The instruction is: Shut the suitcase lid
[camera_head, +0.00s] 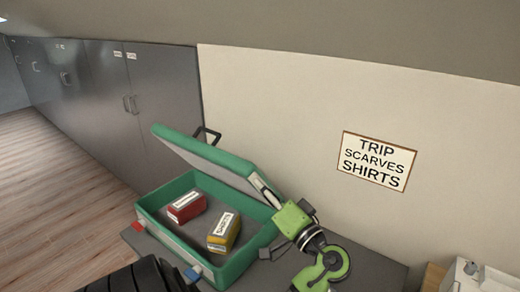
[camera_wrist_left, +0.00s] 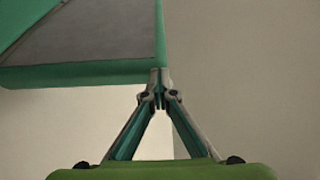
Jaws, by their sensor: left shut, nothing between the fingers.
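The green suitcase (camera_head: 230,272) stands on a dark grey surface with its lid (camera_head: 205,157) tilted partly open, hinged along the far side by the wall. Inside lie a red labelled packet (camera_head: 186,207) and a yellow labelled packet (camera_head: 223,232). My left gripper (camera_head: 262,187) is shut and empty, its fingertips at the lid's right end. In the left wrist view the shut fingertips (camera_wrist_left: 160,82) are at the corner of the lid (camera_wrist_left: 90,74); I cannot tell whether they touch. My right gripper is not in view.
A sign (camera_head: 377,161) reading trip, scarves, shirts hangs on the pale wall. Grey cabinets (camera_head: 100,90) line the left back. The dark table (camera_head: 370,262) is clear at right, with a white box (camera_head: 465,279) beyond it. The wooden floor is open at left.

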